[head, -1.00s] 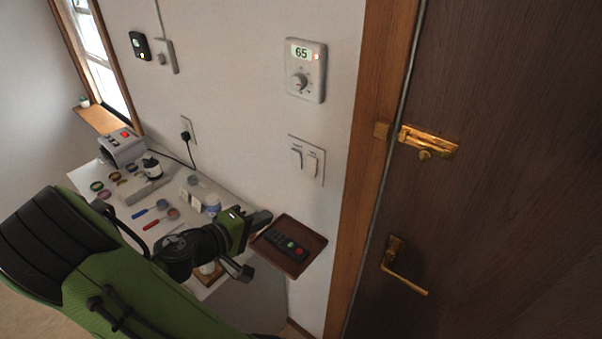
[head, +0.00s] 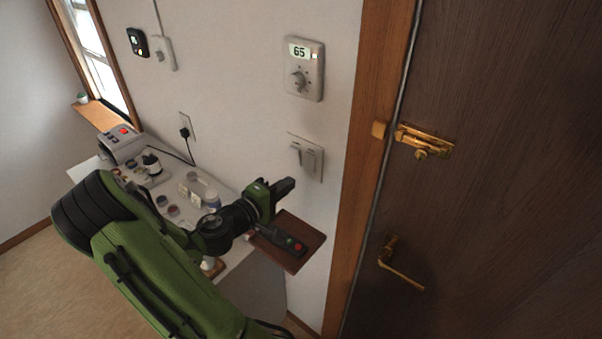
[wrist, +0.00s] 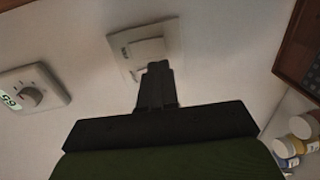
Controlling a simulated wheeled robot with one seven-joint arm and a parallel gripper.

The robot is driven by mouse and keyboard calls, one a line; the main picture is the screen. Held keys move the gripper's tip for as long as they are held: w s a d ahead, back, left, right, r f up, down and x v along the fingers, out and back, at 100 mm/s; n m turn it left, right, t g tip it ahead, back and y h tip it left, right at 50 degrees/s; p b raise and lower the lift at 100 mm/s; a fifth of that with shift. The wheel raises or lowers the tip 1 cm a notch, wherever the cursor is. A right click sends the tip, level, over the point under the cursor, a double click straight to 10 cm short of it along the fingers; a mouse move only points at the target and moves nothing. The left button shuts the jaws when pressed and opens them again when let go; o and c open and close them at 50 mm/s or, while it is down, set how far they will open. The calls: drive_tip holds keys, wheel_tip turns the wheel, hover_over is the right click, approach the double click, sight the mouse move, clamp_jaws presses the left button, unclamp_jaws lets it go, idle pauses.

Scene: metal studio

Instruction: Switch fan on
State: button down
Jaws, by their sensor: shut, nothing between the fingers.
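A white wall plate with two rocker switches (head: 306,157) is on the wall left of the door frame. It also shows in the wrist view (wrist: 148,48). The small labels by the rockers are too blurred to read, and no fan is in view. My gripper (head: 290,186) is shut and empty, just below the plate in the head view. In the wrist view its closed fingertips (wrist: 157,67) overlap the lower edge of one rocker. I cannot tell whether they touch it.
A thermostat (head: 304,69) reading 65 is above the plate. A brown tray (head: 314,240) with a remote (head: 290,242) lies below my gripper. A cluttered white table (head: 86,172) is left, and a dark door (head: 490,170) with brass latch and handle is right.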

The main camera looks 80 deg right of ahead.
sight(309, 170)
drive_tip(key=p+x, duration=0.1)
drive_tip(key=x, duration=0.5)
drive_tip(key=shift+s+d, duration=0.1)
drive_tip(key=shift+d, duration=0.05)
